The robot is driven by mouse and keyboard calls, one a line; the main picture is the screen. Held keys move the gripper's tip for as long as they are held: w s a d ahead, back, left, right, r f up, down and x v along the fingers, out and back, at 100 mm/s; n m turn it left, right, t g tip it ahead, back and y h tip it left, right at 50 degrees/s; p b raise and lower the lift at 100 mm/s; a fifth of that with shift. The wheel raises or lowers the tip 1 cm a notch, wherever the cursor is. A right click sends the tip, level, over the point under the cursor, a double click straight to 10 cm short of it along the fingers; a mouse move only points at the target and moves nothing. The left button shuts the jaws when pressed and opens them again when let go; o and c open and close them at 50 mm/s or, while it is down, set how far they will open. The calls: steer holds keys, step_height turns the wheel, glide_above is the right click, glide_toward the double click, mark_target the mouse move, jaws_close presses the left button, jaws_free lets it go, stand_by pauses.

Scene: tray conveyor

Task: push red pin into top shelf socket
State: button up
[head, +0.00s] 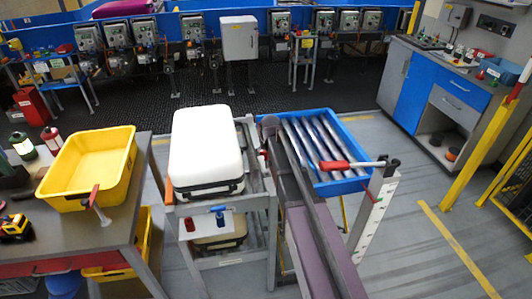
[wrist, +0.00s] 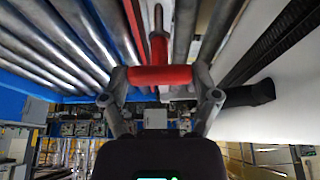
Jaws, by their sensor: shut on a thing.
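In the wrist view my gripper (wrist: 163,78) is shut on a red pin (wrist: 150,76). Its red handle lies crosswise between the fingertips, and a grey shaft with a reddish sleeve runs from it toward the top of the picture. I cannot clearly make out my gripper in the head view. There, a red-handled rod (head: 335,166) lies over the near edge of the rollers; I cannot tell if it is the held pin. A small grey plate (head: 205,226) below the white case carries a red knob (head: 189,223) and a blue knob (head: 218,211). No socket is clearly visible.
A blue-framed roller tray (head: 347,118) stands right of the white case (head: 206,140). A white post (head: 372,215) stands at its near right corner. A table with a yellow bin (head: 90,165) is at left. Floor is open at right.

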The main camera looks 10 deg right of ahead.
steer(key=shift+f+b, duration=0.85)
steer(key=shift+f, duration=0.25)
steer(key=shift+f+b, duration=2.85)
stand_by(1.6)
steer(key=o, duration=1)
steer(key=shift+c, duration=0.2)
steer(key=shift+r, duration=0.25)
step_height(320, 180, up, 11)
steer(key=p, duration=1.1)
